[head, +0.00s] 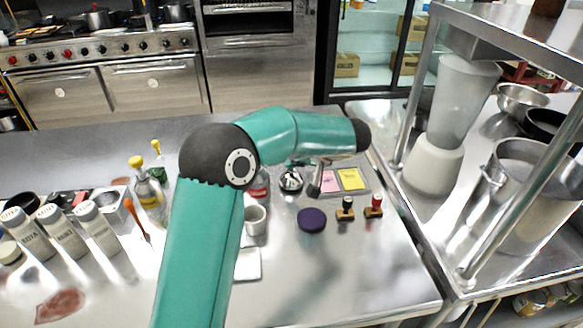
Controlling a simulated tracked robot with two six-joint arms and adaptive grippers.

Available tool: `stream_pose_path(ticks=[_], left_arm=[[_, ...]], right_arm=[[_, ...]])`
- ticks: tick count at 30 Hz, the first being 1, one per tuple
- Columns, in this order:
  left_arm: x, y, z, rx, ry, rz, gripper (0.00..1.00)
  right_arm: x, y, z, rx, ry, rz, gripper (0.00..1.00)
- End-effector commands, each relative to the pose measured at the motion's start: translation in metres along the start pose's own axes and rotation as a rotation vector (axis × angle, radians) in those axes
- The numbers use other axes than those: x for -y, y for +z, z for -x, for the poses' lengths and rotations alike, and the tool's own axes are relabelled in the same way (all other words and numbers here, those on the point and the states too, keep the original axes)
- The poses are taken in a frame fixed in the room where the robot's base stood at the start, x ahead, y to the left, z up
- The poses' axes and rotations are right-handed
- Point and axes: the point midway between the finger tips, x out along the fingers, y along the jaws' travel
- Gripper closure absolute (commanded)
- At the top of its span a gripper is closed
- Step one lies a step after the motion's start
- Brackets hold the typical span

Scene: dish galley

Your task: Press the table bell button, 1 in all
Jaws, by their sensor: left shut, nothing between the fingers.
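The table bell (291,181) looks like a small silver dome with dark parts, standing on the steel table just beyond my left arm's wrist. My left gripper (315,190) hangs from the teal arm just to the right of the bell. It is shut, with nothing between its fingers, and appears apart from the bell. My wrist partly covers the area behind the bell, and I cannot make out its button clearly. My right gripper is not in view.
A tray (363,188) with pink and yellow note pads lies right of my gripper. A purple disc (311,219) and two stamps (345,209) (374,206) stand nearer. The front right table is clear; a metal shelf rises at right.

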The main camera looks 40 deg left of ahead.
Motion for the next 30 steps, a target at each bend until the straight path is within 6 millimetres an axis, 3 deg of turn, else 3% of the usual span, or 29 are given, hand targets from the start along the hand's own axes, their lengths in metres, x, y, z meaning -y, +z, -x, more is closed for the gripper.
stream_pose_path(ticks=[23, 30], left_arm=[[0.009, -0.01, 0.014, 0.0, 0.0, 0.0, 1.0], [0.019, -0.02, 0.027, -0.001, 0.001, 0.001, 1.0]], right_arm=[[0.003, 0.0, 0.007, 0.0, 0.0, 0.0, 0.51], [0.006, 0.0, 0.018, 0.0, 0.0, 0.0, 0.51]])
